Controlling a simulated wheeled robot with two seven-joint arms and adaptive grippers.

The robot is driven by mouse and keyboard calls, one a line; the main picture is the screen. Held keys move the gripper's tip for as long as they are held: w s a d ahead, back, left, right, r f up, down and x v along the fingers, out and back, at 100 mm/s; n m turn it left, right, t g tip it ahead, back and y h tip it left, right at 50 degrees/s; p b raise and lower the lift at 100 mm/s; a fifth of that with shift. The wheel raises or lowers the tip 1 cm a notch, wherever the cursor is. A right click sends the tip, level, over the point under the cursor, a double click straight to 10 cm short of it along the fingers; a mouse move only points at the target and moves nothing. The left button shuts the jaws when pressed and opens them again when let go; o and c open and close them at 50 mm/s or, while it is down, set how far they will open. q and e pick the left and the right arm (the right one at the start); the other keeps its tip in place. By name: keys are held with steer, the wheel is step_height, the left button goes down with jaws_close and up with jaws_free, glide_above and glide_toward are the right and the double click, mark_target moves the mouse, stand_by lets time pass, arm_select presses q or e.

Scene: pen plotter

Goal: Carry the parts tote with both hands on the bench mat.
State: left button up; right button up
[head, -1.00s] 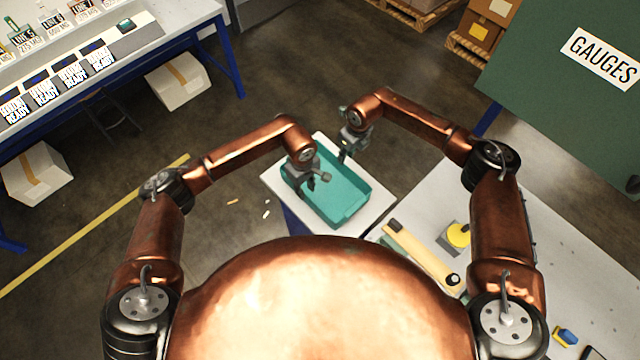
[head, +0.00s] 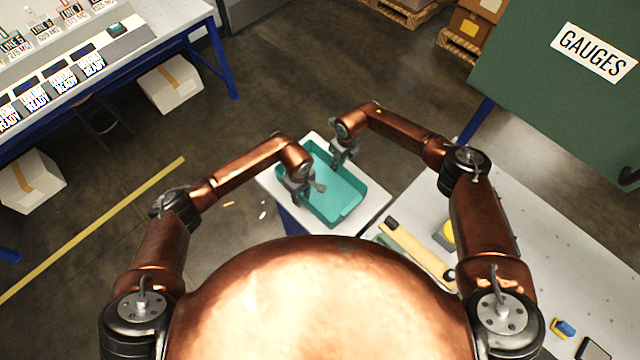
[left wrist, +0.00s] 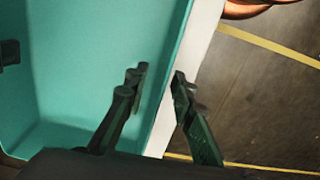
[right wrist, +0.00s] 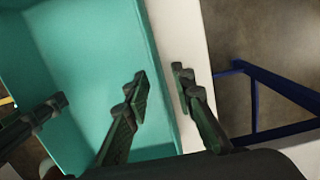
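The teal parts tote (head: 340,192) sits on a small white-topped stand (head: 372,213) and looks empty. My left gripper (head: 308,191) is over its near left side. In the left wrist view my left gripper (left wrist: 159,80) is open, one finger inside the tote (left wrist: 80,75) and one outside its wall, with a gap. My right gripper (head: 338,162) is at the tote's far side. In the right wrist view my right gripper (right wrist: 160,82) is open, its fingers on either side of the tote's wall (right wrist: 155,60). I cannot make out the bench mat clearly.
A white bench (head: 560,270) stands to the right, with a wooden-coloured bar (head: 415,250), a yellow round piece (head: 448,234) and a blue-yellow item (head: 563,328). A green GAUGES cabinet (head: 560,100) stands behind it. Open floor (head: 250,110) lies to the left.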

arm_select(q)
steer(key=shift+f, duration=0.25)
arm_select(e)
steer(key=shift+f, duration=0.3)
arm_select(q)
steer(key=shift+c, duration=0.3)
arm_select(e)
steer(key=shift+c, duration=0.3)
arm_select(q)
jaws_close()
arm_select(e)
jaws_close()
steer(key=shift+w, duration=0.1)
